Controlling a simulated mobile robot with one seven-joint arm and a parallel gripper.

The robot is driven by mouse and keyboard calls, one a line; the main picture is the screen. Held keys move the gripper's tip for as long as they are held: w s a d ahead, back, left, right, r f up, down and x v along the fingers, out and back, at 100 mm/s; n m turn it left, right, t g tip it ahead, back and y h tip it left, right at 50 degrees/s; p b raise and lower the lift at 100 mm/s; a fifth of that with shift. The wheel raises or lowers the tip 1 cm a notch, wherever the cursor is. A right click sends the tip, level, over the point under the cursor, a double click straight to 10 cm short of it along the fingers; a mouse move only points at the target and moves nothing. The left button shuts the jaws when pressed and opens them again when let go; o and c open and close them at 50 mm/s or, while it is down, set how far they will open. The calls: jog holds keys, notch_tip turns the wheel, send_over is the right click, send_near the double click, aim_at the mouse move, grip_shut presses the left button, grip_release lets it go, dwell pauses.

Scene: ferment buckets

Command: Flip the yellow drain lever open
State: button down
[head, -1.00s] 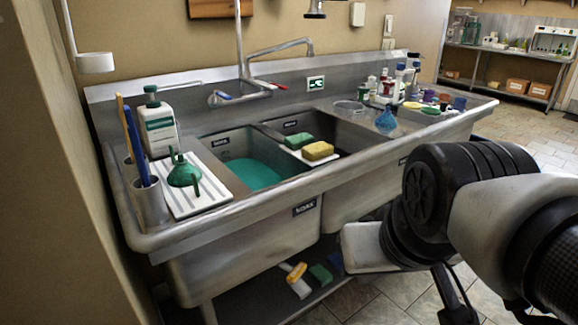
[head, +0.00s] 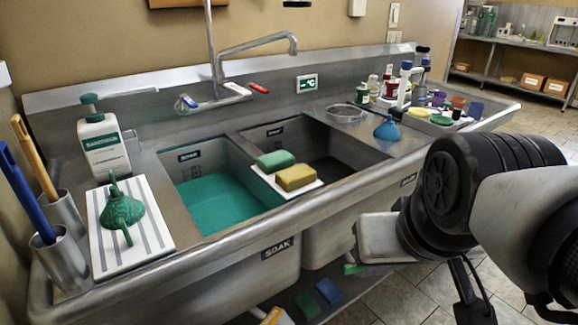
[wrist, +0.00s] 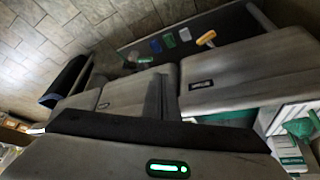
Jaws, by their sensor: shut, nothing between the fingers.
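My gripper (wrist: 166,97) is shut and empty; its pale body with a green light fills the bottom of the wrist view. In the head view my gripper's body (head: 378,240) is in front of the sink's right basin, low, and its fingertips are not clear. No drain lever shows clearly. A yellow-and-white item (wrist: 207,38) is on the shelf under the sink, apart from my gripper, and I cannot tell whether it is a lever or a brush. It is cut by the lower edge in the head view (head: 275,316). The left basin (head: 182,210) holds teal liquid.
The sink's front rim (head: 345,196) runs between the basins and my arm. Green and yellow sponges (head: 296,177) sit on a white board between the basins. A funnel (head: 122,211), a bottle (head: 104,145) and brush cups stand left. Bottles and coloured pots crowd the right side.

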jog(key=w+f+n+g+y+p, duration=0.1)
jog(key=w+f+g+y+p, duration=0.45)
jog(key=w+f, duration=0.8)
jog(key=w+a+f+m+t+y+p, duration=0.1)
jog(key=w+f+m+t+y, duration=0.2)
jog(key=f+y, duration=0.8)
notch_tip(320, 180, down, 13)
jog(key=m+t, duration=0.2)
jog(key=t, duration=0.1)
jog(key=shift+a+t, duration=0.25)
jog(key=shift+t, duration=0.1)
jog(key=shift+w, duration=0.1)
